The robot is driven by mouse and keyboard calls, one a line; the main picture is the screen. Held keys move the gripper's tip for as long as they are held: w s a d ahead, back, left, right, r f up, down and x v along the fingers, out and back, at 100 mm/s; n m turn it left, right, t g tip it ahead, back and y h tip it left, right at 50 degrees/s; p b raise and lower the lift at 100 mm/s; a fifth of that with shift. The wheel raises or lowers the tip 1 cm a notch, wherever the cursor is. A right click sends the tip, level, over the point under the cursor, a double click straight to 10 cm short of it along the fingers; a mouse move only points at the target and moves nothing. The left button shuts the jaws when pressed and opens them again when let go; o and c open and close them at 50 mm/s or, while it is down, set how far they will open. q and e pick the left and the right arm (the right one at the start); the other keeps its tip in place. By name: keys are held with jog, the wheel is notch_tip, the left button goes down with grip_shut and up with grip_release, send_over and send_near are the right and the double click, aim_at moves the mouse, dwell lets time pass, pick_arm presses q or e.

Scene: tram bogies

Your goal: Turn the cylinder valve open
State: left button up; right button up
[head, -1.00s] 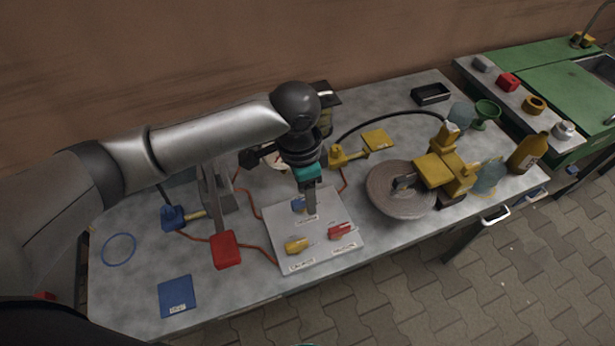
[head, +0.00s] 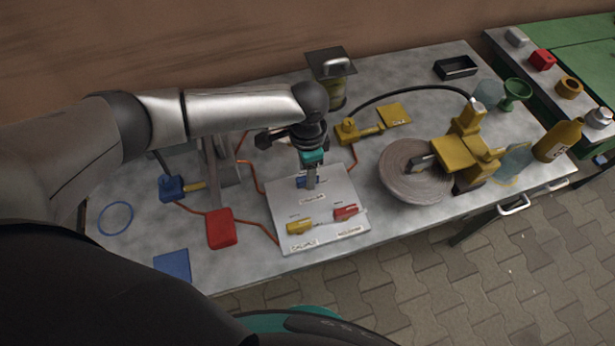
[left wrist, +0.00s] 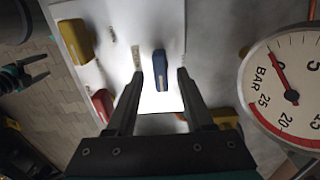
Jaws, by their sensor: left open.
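A pale valve panel (head: 345,192) lies on the bench with a blue handle (head: 301,182), a yellow handle (head: 299,227) and a red handle (head: 345,212). Each has a label, too small to read surely. My left gripper (head: 311,186) points down at the blue handle and partly hides it. In the left wrist view the blue handle (left wrist: 160,70) lies between the two open fingers (left wrist: 160,74), with a gap on each side. The yellow handle (left wrist: 76,41) and red handle (left wrist: 104,104) are off to the left there. My right gripper (left wrist: 36,70) shows small at the left edge, its jaws unclear.
A round BAR gauge (left wrist: 289,80) is close on the right in the left wrist view. A grey disc (head: 408,180) and yellow machine (head: 466,150) stand right of the panel. A red box (head: 221,229) and orange hoses lie to its left.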

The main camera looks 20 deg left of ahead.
pick_arm(q)
jog(key=shift+f, duration=1.25)
jog(key=shift+c, duration=0.4)
grip_shut()
